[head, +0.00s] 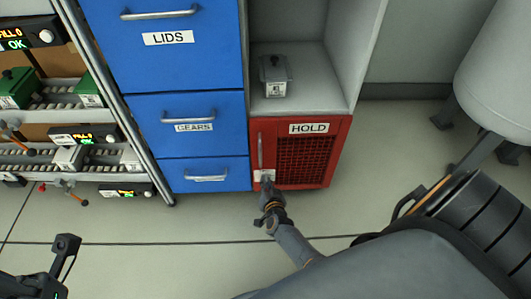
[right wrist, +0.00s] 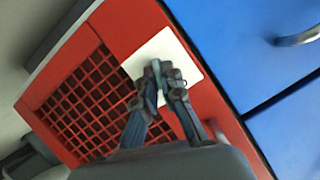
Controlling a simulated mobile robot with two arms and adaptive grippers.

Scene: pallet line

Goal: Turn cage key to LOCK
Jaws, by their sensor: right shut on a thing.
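The red cage (head: 303,128), labelled HOLD, has a mesh door; its door is closed. A white lock plate (head: 265,174) is at its lower left, below a vertical handle. The plate also shows in the right wrist view (right wrist: 183,62). My right gripper (head: 267,188) is at the plate, its fingers closed together in the right wrist view (right wrist: 157,78), shut on the cage key. The fingers hide the key, so its angle and any marks cannot be read. Part of my left gripper (head: 62,262) shows at the lower left, away from the cage; its jaw opening is unclear.
Blue drawers labelled LIDS (head: 168,39) and GEARS (head: 194,127) stand left of the cage. A grey box (head: 274,77) sits on the shelf above it. Roller racks are at far left, a pale tank (head: 500,75) at right. The floor in front is clear.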

